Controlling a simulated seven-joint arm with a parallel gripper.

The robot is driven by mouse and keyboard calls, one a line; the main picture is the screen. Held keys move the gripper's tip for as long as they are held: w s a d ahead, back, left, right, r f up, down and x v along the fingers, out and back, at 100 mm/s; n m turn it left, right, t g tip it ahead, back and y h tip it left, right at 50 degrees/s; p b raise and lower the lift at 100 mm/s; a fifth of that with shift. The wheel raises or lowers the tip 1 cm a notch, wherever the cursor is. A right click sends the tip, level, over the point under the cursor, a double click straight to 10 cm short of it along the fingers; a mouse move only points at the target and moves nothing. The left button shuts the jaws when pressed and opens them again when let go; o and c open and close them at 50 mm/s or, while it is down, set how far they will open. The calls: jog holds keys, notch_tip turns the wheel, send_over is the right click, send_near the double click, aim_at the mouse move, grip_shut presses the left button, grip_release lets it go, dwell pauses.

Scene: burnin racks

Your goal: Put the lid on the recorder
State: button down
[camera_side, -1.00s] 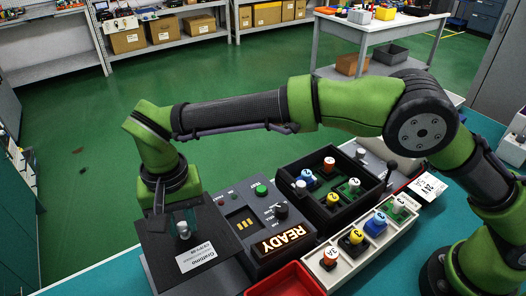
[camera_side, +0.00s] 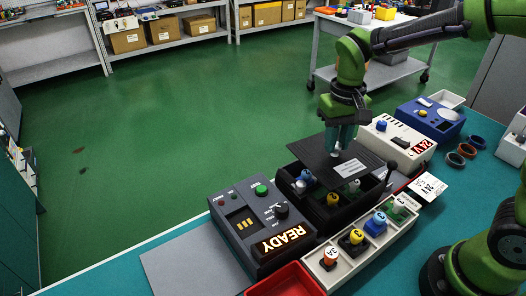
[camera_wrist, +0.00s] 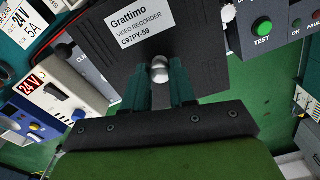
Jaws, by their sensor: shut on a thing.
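The lid (camera_side: 325,158) is a flat dark plate with a round silver knob and a white label. In the wrist view the lid (camera_wrist: 205,40) label reads "Grattimo VIDEO RECORDER". My gripper (camera_side: 339,150) is shut on the lid's knob; its teal fingers (camera_wrist: 160,82) flank the knob in the wrist view. The recorder (camera_side: 330,222) is an open black box holding small coloured numbered parts. The lid hangs over the recorder's back part, apparently above the rim, and hides part of the inside. The recorder's front inside still shows.
A grey tester (camera_side: 262,225) lit "READY" stands left of the recorder. A white tray (camera_side: 325,275) of numbered parts lies in front, beside a red bin (camera_side: 285,280). A 24 V unit (camera_side: 398,142) and a blue device (camera_side: 430,118) stand behind right. A grey plate (camera_side: 195,262) is bare.

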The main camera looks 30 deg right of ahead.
aim_at(336, 155)
jog(key=shift+s+f+n, duration=0.3)
jog(key=shift+f, duration=0.15)
jog(key=shift+w+f, duration=0.1)
jog(key=shift+f, duration=2)
jog(key=shift+f, duration=0.5)
dwell(0.5)
jog(key=c, duration=0.8)
grip_release()
jog(key=shift+c, duration=0.2)
jog(key=shift+r, duration=0.1)
jog(key=shift+r, duration=2.4)
